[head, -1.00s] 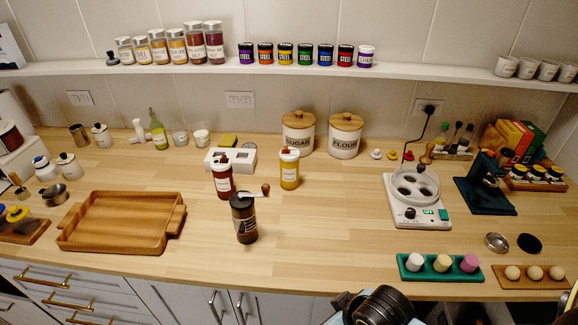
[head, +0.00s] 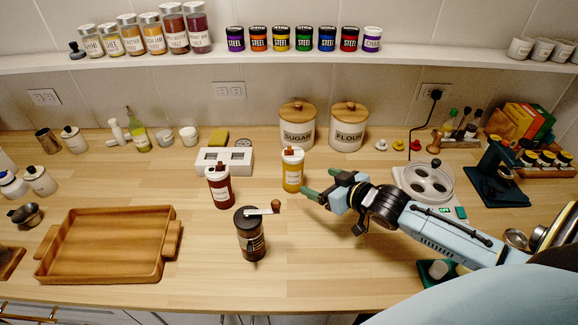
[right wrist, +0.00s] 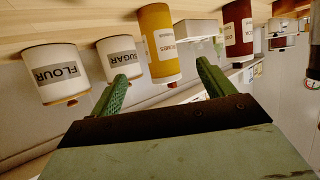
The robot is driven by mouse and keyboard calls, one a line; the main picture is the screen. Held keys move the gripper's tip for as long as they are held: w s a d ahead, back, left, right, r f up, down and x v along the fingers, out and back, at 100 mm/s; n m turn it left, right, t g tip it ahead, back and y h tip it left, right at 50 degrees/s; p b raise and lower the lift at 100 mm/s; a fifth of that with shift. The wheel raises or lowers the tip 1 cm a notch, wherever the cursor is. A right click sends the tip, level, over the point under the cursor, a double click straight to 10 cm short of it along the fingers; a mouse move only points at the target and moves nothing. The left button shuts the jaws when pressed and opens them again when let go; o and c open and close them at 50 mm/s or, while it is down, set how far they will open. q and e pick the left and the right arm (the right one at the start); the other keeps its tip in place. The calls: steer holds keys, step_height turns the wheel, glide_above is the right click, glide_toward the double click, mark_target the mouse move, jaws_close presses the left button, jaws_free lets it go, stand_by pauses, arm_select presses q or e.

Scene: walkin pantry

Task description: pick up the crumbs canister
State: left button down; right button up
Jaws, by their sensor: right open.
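The crumbs canister seems to be the yellow one with a white lid and brown knob (head: 292,172); its label is too small to read surely. It stands upright on the counter. In the right wrist view, the yellow canister (right wrist: 158,42) appears inverted, ahead of and between the fingers. My right gripper (head: 319,185) is open and empty, just right of the canister, its green fingers pointing at it with a small gap. It also shows in the right wrist view (right wrist: 162,76). My left gripper is not in view.
A dark red canister (head: 220,188) stands left of the yellow one, with a grinder (head: 250,235) in front. A white slotted box (head: 224,160) stands behind left. Sugar (head: 297,128) and flour (head: 348,128) jars stand behind. The wooden tray (head: 171,240) lies at left.

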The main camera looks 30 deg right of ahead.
mark_target(300, 175)
steer(key=x, duration=0.6)
steer(key=shift+w+f, duration=0.1)
steer(key=shift+w+a+f, duration=0.1)
steer(key=shift+w+f, duration=0.15)
steer(key=shift+w, duration=0.3)
steer(key=x, duration=0.5)
steer(key=shift+s+b, duration=0.1)
steer(key=shift+b, duration=0.3)
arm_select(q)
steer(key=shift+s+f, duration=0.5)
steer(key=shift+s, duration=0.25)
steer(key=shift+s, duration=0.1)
arm_select(e)
steer(key=shift+c, duration=0.8)
steer(key=c, duration=1)
